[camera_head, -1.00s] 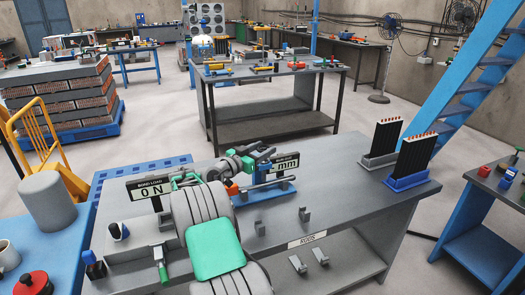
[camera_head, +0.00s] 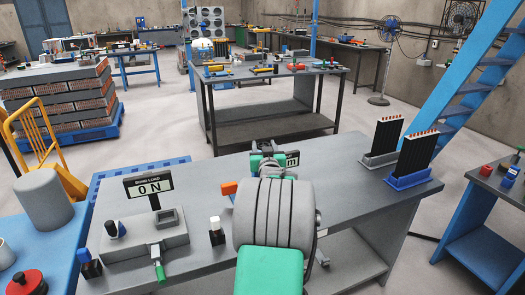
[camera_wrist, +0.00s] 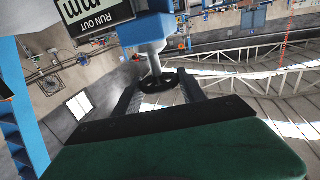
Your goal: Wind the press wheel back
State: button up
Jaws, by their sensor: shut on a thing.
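In the wrist view, the black press wheel (camera_wrist: 158,82) sits on a shaft below the blue press body (camera_wrist: 146,28). The two dark fingers of my gripper (camera_wrist: 160,92) lie on either side of the wheel and are shut on it. In the head view, my grey and green arm stands in front of the press and hides the wheel and most of the press. The run-out display (camera_wrist: 95,15) in mm is upside down and cut off in the wrist view; part of it shows in the head view (camera_head: 292,158).
The bench (camera_head: 345,195) also carries a bond load display (camera_head: 150,187) reading 0 N, a grey fixture (camera_head: 145,240) with a green-handled tool, and two racks of dark fins (camera_head: 417,157) at the right. An orange part (camera_head: 229,188) lies left of my arm.

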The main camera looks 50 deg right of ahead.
jog(key=n+t+y+b, duration=0.1)
jog(key=n+y+b, duration=0.1)
jog(key=b, duration=0.1)
jog(key=t+y+b, duration=0.1)
jog(key=shift+s+d+f+n+t+b, duration=0.2)
jog(key=shift+d+f+n+t+b, duration=0.1)
jog(key=shift+f+n+b, duration=0.1)
jog(key=n+t+y+b, duration=0.1)
jog(key=y, duration=0.2)
jog(key=shift+r+n+b, duration=0.1)
jog(key=shift+n+b, duration=0.2)
jog(key=shift+n, duration=0.1)
jog(key=n+y, duration=0.1)
jog(key=n+t+y+p, duration=0.1)
jog(key=y, duration=0.1)
jog(key=shift+r+y, duration=0.3)
jog(key=shift+r, duration=0.1)
jog(key=n+y+p, duration=0.2)
jog(key=shift+w+t+y, duration=0.1)
jog(key=shift+t+y, duration=0.3)
jog(key=shift+w+n+y+p, duration=0.1)
jog(key=shift+n+y+p, duration=0.5)
jog(key=shift+y+p, duration=0.15)
jog(key=o, duration=1)
jog(key=shift+c, duration=0.2)
jog(key=shift+o, duration=0.8)
jog(key=shift+w+a+f, duration=0.1)
jog(key=shift+w, duration=0.1)
jog(key=shift+o, duration=1.2)
jog(key=shift+s, duration=0.15)
